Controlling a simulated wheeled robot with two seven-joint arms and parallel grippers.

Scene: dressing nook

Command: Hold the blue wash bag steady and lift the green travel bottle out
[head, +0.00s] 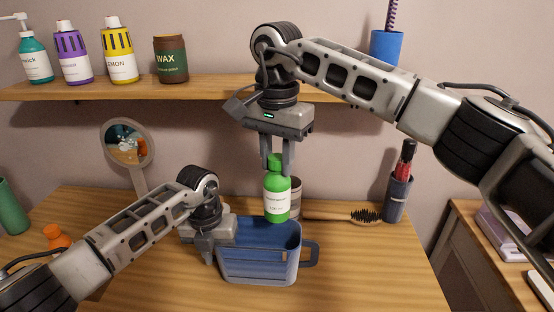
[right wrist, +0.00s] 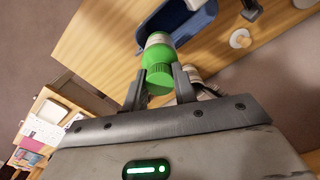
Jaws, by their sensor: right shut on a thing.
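The green travel bottle (head: 277,196) with a white label hangs upright from my right gripper (head: 279,160), whose fingers are shut on its cap. In the right wrist view the green cap (right wrist: 159,78) sits between the two fingers (right wrist: 160,88). The open blue wash bag (head: 258,266) stands upright on the table, below the bottle. The bottle's whole body shows in the head view, its base just over the bag's opening. My left gripper (head: 209,247) is at the bag's left wall, one finger outside it. The other finger is hidden, so its grip is unclear.
A striped jar (head: 295,199) is behind the bottle. A round mirror (head: 127,144) stands at left. A wall shelf (head: 215,88) holds several bottles. The front right tabletop is clear.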

